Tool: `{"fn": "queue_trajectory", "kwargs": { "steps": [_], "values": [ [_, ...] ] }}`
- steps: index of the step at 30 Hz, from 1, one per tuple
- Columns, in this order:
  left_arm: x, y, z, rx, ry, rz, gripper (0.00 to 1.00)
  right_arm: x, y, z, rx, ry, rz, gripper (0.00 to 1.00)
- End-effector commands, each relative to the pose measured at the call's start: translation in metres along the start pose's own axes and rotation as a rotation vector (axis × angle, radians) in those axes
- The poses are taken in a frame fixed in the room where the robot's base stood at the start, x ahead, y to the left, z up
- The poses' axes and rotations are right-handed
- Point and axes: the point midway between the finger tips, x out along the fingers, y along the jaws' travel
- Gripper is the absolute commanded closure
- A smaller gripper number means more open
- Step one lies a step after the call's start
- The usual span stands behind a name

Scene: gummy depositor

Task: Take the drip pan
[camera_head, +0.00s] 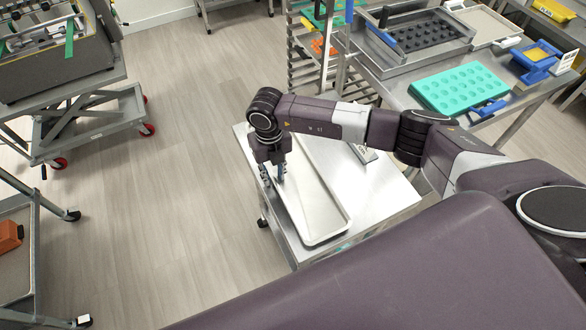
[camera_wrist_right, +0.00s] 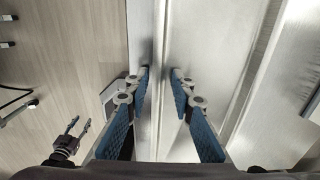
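The drip pan (camera_head: 322,213) is a long, shallow, pale metal tray lying on top of a steel cart (camera_head: 375,195). My right gripper (camera_head: 275,178) points down at the pan's left long edge, near its middle. In the right wrist view, my right gripper (camera_wrist_right: 161,72) has its blue-padded fingers apart, with a gap between the tips. A long raised edge of the pan (camera_wrist_right: 159,100) runs between the fingers, and I see no clear contact. The pan's far end is partly hidden by my right arm.
A steel table (camera_head: 520,118) at the upper right holds a teal mould (camera_head: 460,88) and a dark mould tray (camera_head: 428,36). A tray rack (camera_head: 305,62) stands behind the cart. A machine (camera_head: 60,55) on a red-wheeled trolley stands at upper left. Floor left of the cart is clear.

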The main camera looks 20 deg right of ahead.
Motion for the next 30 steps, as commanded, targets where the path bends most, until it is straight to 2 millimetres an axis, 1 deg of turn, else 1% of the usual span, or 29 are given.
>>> {"fn": "queue_trajectory", "kwargs": {
  "steps": [3,4,9,10,25,30],
  "values": [
    [0.0005,-0.0001,0.0001,0.0,0.0,0.0,0.6,0.0001,0.0002,0.0002,0.0,0.0,0.001,0.78],
    [0.0005,-0.0001,0.0,0.0,0.0,0.0,0.6,0.0,0.0002,0.0002,0.0,0.0,0.001,0.8],
    [0.0005,-0.0001,-0.0002,0.0,0.001,0.0,0.6,-0.0003,0.0003,0.0003,0.0,0.0,0.001,0.98],
    [0.0005,-0.0001,-0.0002,0.0,0.001,0.0,0.6,-0.0003,0.0002,0.0003,0.0,0.0,0.001,1.0],
    [0.0005,-0.0002,-0.0011,0.0,0.002,0.0,0.6,-0.0015,0.0003,0.001,0.0,-0.002,0.002,1.0],
    [0.0029,-0.0002,-0.0011,0.0,0.003,0.0,0.6,-0.0094,0.0005,0.0021,0.001,-0.004,0.003,1.0]
  ]
}}
